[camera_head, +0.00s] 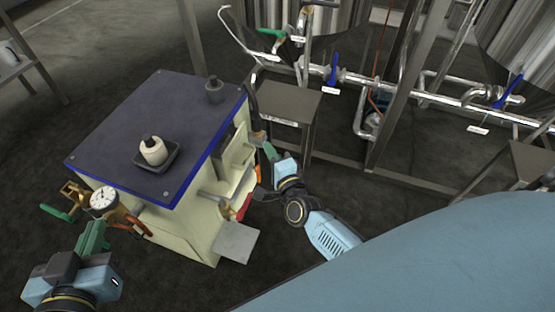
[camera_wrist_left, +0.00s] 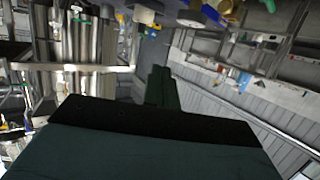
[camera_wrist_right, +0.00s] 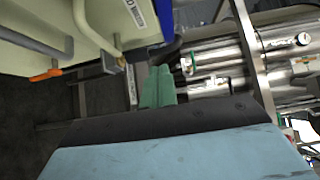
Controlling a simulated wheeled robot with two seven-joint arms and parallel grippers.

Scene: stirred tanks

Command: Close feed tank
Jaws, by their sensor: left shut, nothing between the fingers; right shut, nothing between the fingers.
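Two steel tanks (camera_head: 325,15) (camera_head: 520,35) stand at the back, their tops out of view. Beneath them, pipes carry a green-handled valve (camera_head: 270,33) and two blue-handled valves (camera_head: 333,72) (camera_head: 508,92). Small white tags hang by the valves; I cannot read which one names the feed tank. My left gripper (camera_head: 93,235) is shut and empty, below the gauge at the cabinet's left side. My right gripper (camera_head: 270,152) is shut and empty, beside the cabinet's right side, well short of the tank valves. Its fingers also show in the right wrist view (camera_wrist_right: 157,86).
A cream cabinet with a dark blue top (camera_head: 120,125) stands at left, bearing a white bottle in a tray (camera_head: 172,162) and a grey bottle (camera_head: 214,90). A gauge (camera_head: 103,201) and another green-handled valve (camera_head: 57,212) stick out left. Steel stands (camera_head: 285,102) stand before the pipes.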

